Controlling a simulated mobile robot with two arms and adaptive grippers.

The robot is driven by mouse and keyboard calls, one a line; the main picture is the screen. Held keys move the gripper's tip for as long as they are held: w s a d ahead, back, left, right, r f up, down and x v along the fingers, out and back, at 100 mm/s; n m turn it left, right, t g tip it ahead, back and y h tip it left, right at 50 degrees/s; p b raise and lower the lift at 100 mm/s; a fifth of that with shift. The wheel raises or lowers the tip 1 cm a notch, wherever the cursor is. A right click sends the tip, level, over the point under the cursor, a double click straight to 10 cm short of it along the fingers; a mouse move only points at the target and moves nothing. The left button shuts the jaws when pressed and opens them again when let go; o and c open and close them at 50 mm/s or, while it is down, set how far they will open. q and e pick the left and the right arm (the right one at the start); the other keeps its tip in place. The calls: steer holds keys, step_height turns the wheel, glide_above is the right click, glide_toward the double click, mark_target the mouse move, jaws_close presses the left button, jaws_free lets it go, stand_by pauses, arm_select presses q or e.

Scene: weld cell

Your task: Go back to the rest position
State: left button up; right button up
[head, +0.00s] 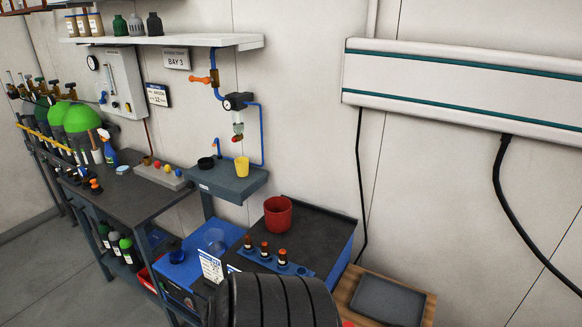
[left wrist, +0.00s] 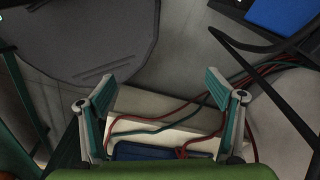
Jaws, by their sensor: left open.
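My left gripper (left wrist: 161,80) shows in the left wrist view with its two fingers spread wide. Nothing is between the fingertips. Below it are the floor, red and green cables (left wrist: 190,118) and a pale block-like shape partly hidden by the fingers. Neither gripper shows in the head view. My right gripper is in no view. A dark ribbed rounded shape at the bottom of the head view hides part of the cart; I cannot tell what it is.
A dark-topped cart (head: 325,228) holds a red cup (head: 278,215) and several small bottles. A workbench (head: 130,203) stands left. A grey tray (head: 388,299) lies lower right. A dark rounded mat-like shape (left wrist: 95,45) lies below the left wrist.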

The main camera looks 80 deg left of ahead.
arm_select(q)
steer(key=shift+s+a+f, duration=0.1)
steer(key=shift+s+a, duration=0.05)
steer(key=shift+s, duration=0.45)
steer(key=shift+s+a+f, duration=0.1)
steer(key=shift+s+a, duration=0.05)
steer(key=shift+s, duration=0.4)
step_height(320, 180, down, 9)
steer(key=b, duration=0.9)
